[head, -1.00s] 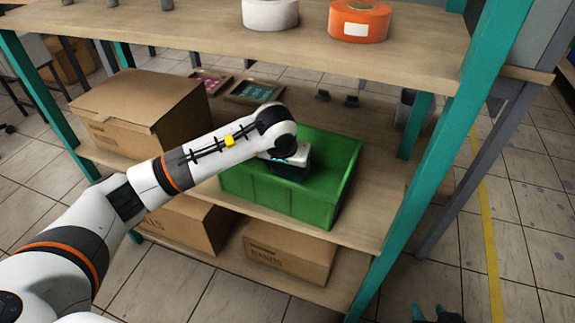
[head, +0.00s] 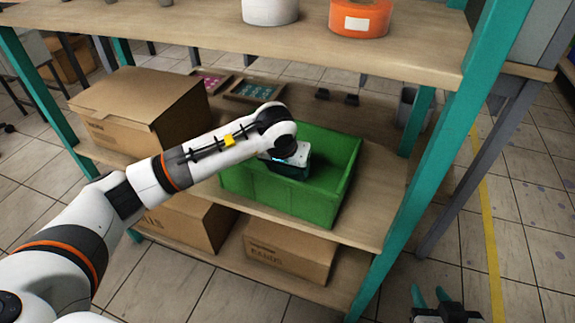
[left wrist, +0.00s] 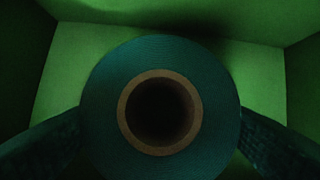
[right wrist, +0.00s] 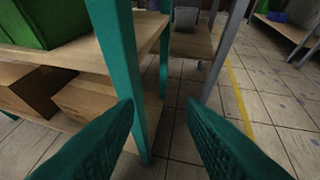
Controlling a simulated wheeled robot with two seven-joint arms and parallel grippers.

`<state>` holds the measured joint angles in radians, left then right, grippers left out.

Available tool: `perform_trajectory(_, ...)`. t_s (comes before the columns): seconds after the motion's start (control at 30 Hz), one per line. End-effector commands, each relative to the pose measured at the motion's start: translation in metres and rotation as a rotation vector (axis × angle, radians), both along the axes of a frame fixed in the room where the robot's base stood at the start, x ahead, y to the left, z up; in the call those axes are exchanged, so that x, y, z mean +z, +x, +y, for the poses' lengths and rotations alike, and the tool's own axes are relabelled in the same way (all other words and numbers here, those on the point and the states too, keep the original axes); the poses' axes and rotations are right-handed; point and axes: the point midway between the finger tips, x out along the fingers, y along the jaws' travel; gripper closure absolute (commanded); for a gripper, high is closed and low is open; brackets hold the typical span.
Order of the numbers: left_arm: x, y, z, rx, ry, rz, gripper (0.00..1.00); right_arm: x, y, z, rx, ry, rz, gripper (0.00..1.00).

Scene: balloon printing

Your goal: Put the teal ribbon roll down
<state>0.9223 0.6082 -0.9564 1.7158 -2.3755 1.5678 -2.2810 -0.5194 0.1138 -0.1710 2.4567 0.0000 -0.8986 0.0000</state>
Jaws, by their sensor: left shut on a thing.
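The teal ribbon roll (left wrist: 100,105) fills the middle of the left wrist view, its brown cardboard core facing the camera. My left gripper (head: 290,165) reaches down into the green bin (head: 325,200) on the middle shelf. Its fingers are on both sides of the roll and are shut on it. In the left wrist view the bin's green floor and walls (left wrist: 110,50) surround the roll; I cannot tell whether the roll touches the floor. In the head view the roll is hidden. My right gripper (head: 431,298) is open and empty, low beside the shelf.
A closed cardboard box (head: 140,115) stands left of the bin, with more boxes (head: 290,250) on the shelf below. White (head: 270,8) and orange (head: 360,18) rolls sit on the upper shelf. A teal shelf post (head: 430,170) rises right of the bin.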

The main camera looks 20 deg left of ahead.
Motion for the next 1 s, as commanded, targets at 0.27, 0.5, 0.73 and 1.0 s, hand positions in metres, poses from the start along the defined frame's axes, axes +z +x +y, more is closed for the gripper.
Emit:
perform_trajectory(0.27, -0.001, 0.000, 0.000, 0.000, 0.000, 0.000, 0.13, 0.004, 0.003, 0.002, 0.001, 0.007, -0.022, 0.64)
perform_trajectory(0.5, -0.001, 0.000, 0.000, 0.000, 0.000, 0.000, 0.01, 0.003, 0.003, 0.001, 0.001, 0.006, -0.019, 0.64)
perform_trajectory(0.73, 0.002, 0.000, 0.000, 0.001, 0.000, 0.000, 0.01, 0.003, 0.001, -0.001, -0.002, -0.003, 0.001, 0.64)
perform_trajectory(1.0, 0.021, -0.002, 0.000, -0.001, 0.000, -0.003, 0.01, -0.024, -0.035, -0.016, -0.021, -0.062, 0.260, 0.64)
